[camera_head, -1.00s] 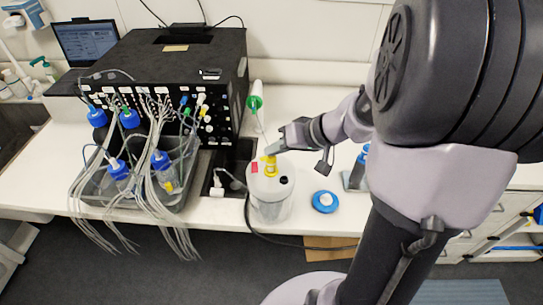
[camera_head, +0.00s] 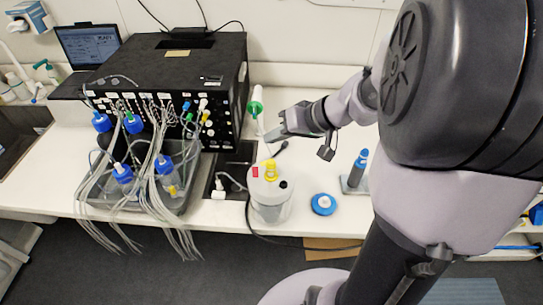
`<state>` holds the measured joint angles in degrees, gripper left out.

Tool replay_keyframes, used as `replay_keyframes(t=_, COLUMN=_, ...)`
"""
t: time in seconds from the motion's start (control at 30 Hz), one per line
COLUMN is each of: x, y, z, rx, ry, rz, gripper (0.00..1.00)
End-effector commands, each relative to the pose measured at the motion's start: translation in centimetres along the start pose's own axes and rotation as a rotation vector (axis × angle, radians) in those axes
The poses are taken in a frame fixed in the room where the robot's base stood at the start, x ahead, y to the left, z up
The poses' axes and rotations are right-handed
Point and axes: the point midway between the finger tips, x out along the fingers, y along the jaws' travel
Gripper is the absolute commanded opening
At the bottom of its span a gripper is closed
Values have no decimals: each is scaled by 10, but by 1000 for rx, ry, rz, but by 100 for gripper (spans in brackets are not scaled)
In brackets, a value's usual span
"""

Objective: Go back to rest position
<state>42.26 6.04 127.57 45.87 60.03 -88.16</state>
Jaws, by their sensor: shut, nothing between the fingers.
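My gripper (camera_head: 270,136) is shut and empty.
A black instrument (camera_head: 170,70) with many tubes stands at the back left, with a grey tub (camera_head: 150,195) of blue-capped bottles in front. A white tube with a green ring (camera_head: 256,107) stands close to my gripper.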

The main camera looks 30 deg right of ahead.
Motion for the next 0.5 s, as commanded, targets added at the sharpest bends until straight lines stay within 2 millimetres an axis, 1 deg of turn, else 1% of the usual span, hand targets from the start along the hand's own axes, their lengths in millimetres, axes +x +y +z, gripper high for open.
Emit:
replay_keyframes(t=0.03, x=-5, y=-4, z=-3, rx=0, ry=0, rz=0, gripper=0)
replay_keyframes(t=0.07, x=-5, y=-4, z=-4, rx=0, ry=-1, rz=0, gripper=0)
replay_keyframes(t=0.4, x=-4, y=-3, z=-2, rx=0, ry=-1, rz=0, gripper=0)
replay_keyframes(t=0.47, x=0, y=-8, z=3, rx=-2, ry=-13, rz=1, gripper=0)
replay_keyframes(t=0.5, x=6, y=-18, z=14, rx=-3, ry=-36, rz=3, gripper=0)
